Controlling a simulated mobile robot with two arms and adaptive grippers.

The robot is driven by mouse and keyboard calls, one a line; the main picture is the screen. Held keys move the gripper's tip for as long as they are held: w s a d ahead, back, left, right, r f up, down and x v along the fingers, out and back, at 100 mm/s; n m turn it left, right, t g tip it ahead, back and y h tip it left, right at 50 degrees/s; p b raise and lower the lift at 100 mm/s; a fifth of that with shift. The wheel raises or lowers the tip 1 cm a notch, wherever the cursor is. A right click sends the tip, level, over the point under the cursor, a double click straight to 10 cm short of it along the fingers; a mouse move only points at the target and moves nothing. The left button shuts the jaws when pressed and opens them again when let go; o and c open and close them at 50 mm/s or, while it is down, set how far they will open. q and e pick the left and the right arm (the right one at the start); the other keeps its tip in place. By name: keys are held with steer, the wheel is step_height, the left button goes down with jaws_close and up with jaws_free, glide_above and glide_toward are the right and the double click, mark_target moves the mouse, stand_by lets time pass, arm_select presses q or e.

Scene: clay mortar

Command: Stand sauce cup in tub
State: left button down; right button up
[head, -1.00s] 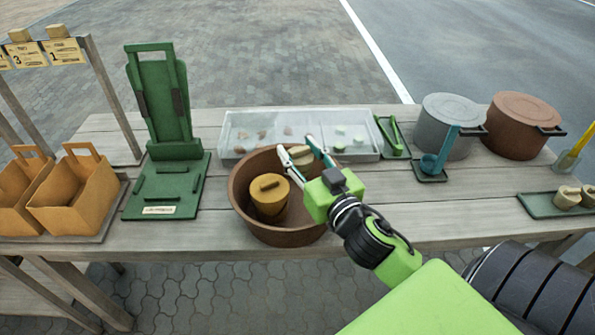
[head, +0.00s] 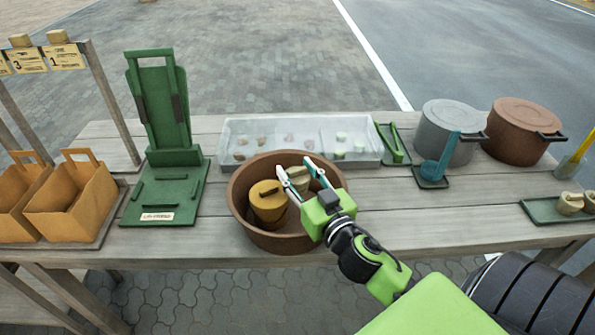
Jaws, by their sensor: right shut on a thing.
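The tub (head: 240,218) is a round, brown, open bowl at the front middle of the table. An ochre lidded pot (head: 268,208) stands inside it on the left. My right gripper (head: 300,168) is shut on a small beige sauce cup (head: 298,182), which is at the tub's opening, right beside the ochre pot. The fingers hide part of the cup, and I cannot tell whether its base touches the tub floor. My left gripper is not in view.
Behind the tub lies a clear compartment tray (head: 372,158) with small pieces. A green stand (head: 165,195) and orange boxes (head: 72,205) are left. Grey (head: 445,135) and brown (head: 520,130) pots stand right. A green tray (head: 540,212) with similar beige cups is far right.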

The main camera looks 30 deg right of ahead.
steer(key=shift+f, duration=0.3)
steer(key=o, duration=1.1)
